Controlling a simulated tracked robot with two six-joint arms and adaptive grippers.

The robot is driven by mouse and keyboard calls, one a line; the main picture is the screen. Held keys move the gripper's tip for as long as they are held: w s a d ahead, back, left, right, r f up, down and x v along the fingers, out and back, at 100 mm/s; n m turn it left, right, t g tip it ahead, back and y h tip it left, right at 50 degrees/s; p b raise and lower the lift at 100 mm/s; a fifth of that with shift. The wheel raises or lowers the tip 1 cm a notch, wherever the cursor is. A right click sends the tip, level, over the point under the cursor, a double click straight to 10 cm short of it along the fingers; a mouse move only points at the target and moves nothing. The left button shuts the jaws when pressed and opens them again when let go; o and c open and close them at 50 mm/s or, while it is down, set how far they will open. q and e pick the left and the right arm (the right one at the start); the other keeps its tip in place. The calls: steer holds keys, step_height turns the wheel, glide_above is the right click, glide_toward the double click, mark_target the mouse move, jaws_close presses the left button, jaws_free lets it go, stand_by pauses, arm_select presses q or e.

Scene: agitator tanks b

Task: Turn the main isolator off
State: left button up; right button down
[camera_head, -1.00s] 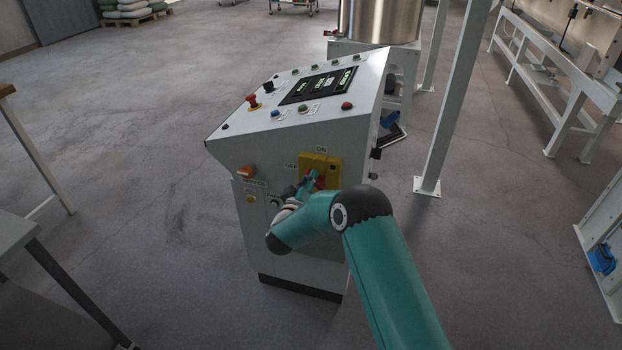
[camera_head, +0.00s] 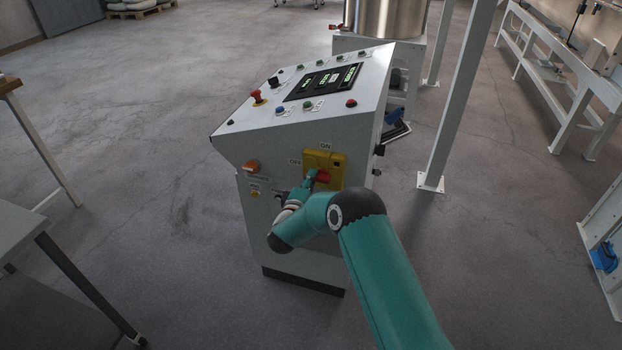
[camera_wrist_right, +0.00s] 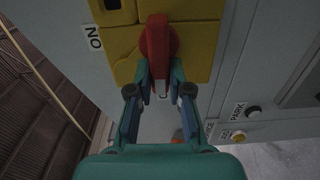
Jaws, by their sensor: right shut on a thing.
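The main isolator is a yellow plate (camera_head: 338,164) with a red handle (camera_head: 323,177), on the front of the grey control cabinet. "ON" is printed above the plate and "OFF" to its left. My right gripper (camera_head: 313,180) is at the handle from the left, shut on it. In the right wrist view, the red handle (camera_wrist_right: 158,42) stands between the fingertips of the right gripper (camera_wrist_right: 160,72). There "ON" is at the plate's left, and the handle's near end points towards a label mostly hidden by the fingers. My left gripper is not in view.
An orange knob (camera_head: 250,166) sits left of the isolator. The cabinet's sloping top (camera_head: 370,88) carries a red mushroom button (camera_head: 258,96), small buttons and displays. A white post (camera_head: 455,110) stands right of the cabinet. A table (camera_head: 30,240) is at the left.

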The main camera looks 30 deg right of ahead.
steer(key=shift+a+f+n, duration=0.2)
steer(key=shift+a+n, duration=0.05)
steer(key=shift+n, duration=0.05)
steer(key=c, duration=1.1)
jaws_free()
steer(key=shift+w, duration=0.1)
steer(key=shift+d, duration=0.1)
steer(key=shift+r, duration=0.1)
steer(key=v, duration=1.2)
